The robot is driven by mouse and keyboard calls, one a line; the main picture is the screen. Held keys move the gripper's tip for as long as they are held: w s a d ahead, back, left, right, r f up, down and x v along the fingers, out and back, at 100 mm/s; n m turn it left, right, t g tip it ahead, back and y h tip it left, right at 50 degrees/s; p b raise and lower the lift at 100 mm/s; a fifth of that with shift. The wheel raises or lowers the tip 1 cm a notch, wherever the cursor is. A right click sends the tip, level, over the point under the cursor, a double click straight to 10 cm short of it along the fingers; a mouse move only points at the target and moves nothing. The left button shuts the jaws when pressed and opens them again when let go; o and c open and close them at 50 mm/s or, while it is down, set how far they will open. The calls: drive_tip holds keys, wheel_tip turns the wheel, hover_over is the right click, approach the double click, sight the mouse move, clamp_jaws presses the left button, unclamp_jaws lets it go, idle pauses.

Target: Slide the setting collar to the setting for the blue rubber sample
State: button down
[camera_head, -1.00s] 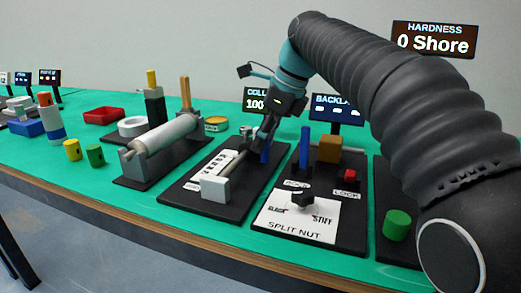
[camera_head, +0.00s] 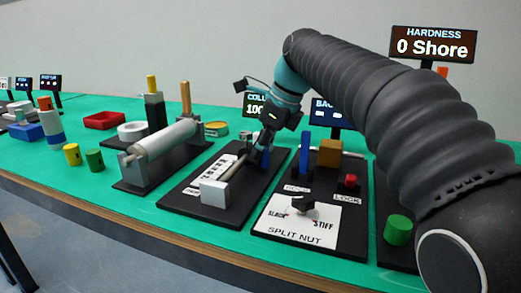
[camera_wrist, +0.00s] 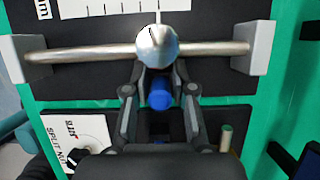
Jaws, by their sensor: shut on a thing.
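The silver setting collar (camera_wrist: 163,46) sits on a steel rod (camera_wrist: 90,51) between two grey end blocks, about midway along it in the wrist view. A white pointer rises from it toward the white scale card (camera_wrist: 105,10). A blue cylindrical handle (camera_wrist: 160,94) shows just below the collar, between the fingers of my gripper (camera_wrist: 161,72). The gripper is shut, with its fingertips at the collar. The collar display (camera_head: 256,108) is partly hidden and reads 100.
The split nut board (camera_head: 296,222) with a black knob lies to the right. A roller unit (camera_head: 165,142) stands left. Yellow (camera_head: 72,154) and green (camera_head: 94,159) cylinders stand further left. The hardness display (camera_head: 431,45) reads 0 Shore.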

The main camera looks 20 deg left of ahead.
drive_tip(key=shift+s+p, duration=0.35)
drive_tip(key=shift+s, duration=0.65)
drive_tip(key=shift+a, duration=0.1)
drive_tip(key=c, duration=1.1)
unclamp_jaws()
drive_tip(key=shift+o, duration=0.2)
drive_tip(key=v, duration=1.2)
